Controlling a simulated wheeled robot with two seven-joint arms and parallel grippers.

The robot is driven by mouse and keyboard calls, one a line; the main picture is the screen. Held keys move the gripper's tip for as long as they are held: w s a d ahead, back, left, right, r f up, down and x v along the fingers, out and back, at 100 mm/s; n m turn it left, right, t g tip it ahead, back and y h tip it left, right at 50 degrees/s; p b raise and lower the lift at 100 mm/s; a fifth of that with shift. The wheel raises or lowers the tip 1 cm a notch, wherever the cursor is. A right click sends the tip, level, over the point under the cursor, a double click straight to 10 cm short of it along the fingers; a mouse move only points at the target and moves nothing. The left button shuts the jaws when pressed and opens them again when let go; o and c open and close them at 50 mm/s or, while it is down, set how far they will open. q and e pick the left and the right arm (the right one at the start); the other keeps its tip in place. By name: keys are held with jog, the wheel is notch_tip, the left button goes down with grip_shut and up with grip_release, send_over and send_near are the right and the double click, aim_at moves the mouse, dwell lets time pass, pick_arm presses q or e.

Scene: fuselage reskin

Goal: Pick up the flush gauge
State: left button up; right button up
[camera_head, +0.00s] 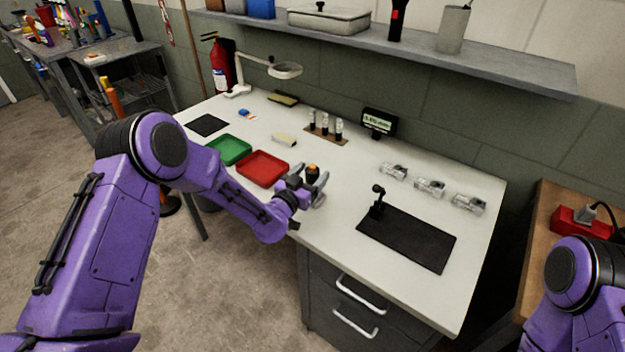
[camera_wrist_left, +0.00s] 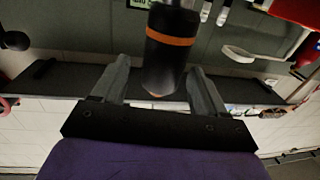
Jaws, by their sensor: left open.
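A dark cylinder with an orange band, which looks like the flush gauge (camera_head: 312,172), stands on the white bench right of the red tray. In the left wrist view the gauge (camera_wrist_left: 172,50) is upright between the fingers. My left gripper (camera_head: 308,182) is open, one finger on each side of the gauge. The wrist view shows gaps between the gauge and both fingers (camera_wrist_left: 158,75). The gauge's lower part is partly hidden by the gripper in the head view. My right arm shows at the right edge, but its gripper is out of view.
A red tray (camera_head: 263,169) and a green tray (camera_head: 230,150) lie left of the gripper. A black mat (camera_head: 408,238) with a small black stand (camera_head: 377,203) lies to the right. Several clear parts (camera_head: 429,187) and a small display (camera_head: 378,121) are farther back.

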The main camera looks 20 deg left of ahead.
pick_arm(q)
jog(key=shift+w+d, duration=0.1)
jog(key=shift+w, duration=0.55)
jog(key=c, duration=1.2)
jog(key=shift+o, duration=0.2)
